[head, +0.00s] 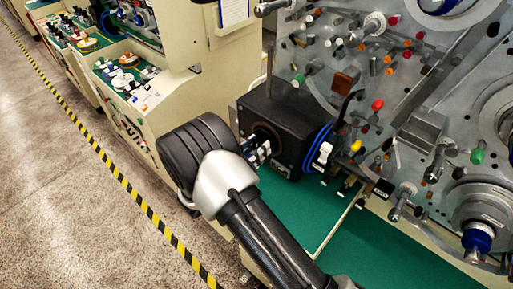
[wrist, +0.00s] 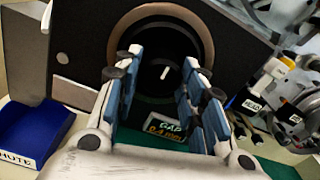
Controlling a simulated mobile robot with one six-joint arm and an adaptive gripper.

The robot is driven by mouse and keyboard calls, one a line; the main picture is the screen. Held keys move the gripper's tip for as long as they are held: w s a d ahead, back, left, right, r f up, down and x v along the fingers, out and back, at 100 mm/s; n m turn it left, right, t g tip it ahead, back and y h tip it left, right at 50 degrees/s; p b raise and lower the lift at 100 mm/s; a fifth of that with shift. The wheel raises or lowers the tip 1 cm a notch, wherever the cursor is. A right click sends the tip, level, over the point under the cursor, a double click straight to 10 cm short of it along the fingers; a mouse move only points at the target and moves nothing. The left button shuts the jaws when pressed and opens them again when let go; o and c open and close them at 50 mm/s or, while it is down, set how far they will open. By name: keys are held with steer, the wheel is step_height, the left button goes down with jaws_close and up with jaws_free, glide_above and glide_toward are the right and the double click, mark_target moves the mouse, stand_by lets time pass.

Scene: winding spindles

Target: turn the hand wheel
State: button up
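A dark round wheel (wrist: 151,80) with a short white mark sits inside a brown ring on the front of a black box, and I take it to be the hand wheel. The black box (head: 298,118) stands on a green surface beside the machine in the head view. My gripper (wrist: 162,68) is open, with blue-padded fingers on the left and right of the wheel in the picture. I cannot tell whether the pads touch it. In the head view, my gripper (head: 257,150) is at the box's front face, and my wrist hides part of the box.
A blue tray (wrist: 32,130) lies at the left. The machine panel (head: 440,70) carries several spindles and coloured pegs. Striped tape (head: 108,165) crosses the open floor at the left.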

steer(key=c, duration=0.6)
steer(key=shift+o, duration=0.2)
steer(key=shift+b, duration=0.35)
steer(key=m+b, duration=1.9)
steer(key=b, duration=0.6)
steer(key=shift+w+a+f, duration=0.1)
steer(key=shift+m+b, duration=0.9)
steer(key=shift+b, duration=0.25)
steer(key=shift+r, duration=0.2)
